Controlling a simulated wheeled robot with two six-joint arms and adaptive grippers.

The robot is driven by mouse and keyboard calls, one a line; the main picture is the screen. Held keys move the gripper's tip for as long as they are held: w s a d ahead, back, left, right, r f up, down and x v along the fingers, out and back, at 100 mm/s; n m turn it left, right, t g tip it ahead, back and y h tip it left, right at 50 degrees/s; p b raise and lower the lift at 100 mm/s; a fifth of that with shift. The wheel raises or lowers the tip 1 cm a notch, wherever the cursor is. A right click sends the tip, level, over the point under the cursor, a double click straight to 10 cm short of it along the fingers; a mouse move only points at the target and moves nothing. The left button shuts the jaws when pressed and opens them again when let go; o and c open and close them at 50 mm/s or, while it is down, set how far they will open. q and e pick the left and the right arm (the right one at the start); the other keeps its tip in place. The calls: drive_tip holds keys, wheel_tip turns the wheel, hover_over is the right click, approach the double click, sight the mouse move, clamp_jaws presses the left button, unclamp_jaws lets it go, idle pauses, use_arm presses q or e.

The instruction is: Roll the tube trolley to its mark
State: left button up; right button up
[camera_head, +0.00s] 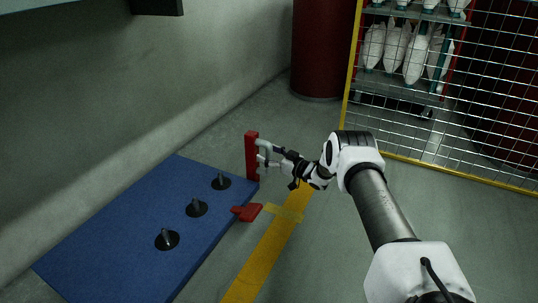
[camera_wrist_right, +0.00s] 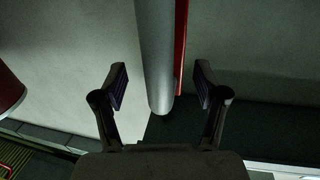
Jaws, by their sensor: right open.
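A low blue platform (camera_head: 110,232) with three black pegs, which looks like the tube trolley, lies beside the wall in the head view. A red upright (camera_head: 251,155) stands at its far right corner, with a grey handle (camera_head: 262,144) on its right side. A red pedal-like piece (camera_head: 246,212) sticks out from the right edge. My right gripper (camera_head: 267,159) is at the handle. In the wrist view the grey handle bar (camera_wrist_right: 155,60) lies between the open fingers (camera_wrist_right: 159,84), with gaps on both sides. My left gripper is not in view.
A yellow floor stripe (camera_head: 257,262) with a crosspiece (camera_head: 284,212) lies just right of the platform. A yellow-framed mesh guard (camera_head: 480,176) closes off a rack of white bobbins (camera_head: 415,55). A dark red drum (camera_head: 318,50) stands behind. The floor between is clear.

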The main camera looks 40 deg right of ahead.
drive_tip(key=shift+s+d+r+p, duration=0.15)
drive_tip(key=shift+s+r+p, duration=0.05)
drive_tip(key=shift+s+p, duration=0.3)
drive_tip(key=s+d+p, duration=0.1)
drive_tip(key=s+p, duration=0.3)
drive_tip(key=s, duration=0.2)
drive_tip(key=shift+f, duration=0.2)
drive_tip(key=shift+s+d, duration=0.1)
drive_tip(key=s+d, duration=0.2)
drive_tip(key=s, duration=0.9)
drive_tip(key=shift+s+d, duration=0.15)
drive_tip(key=shift+s, duration=0.1)
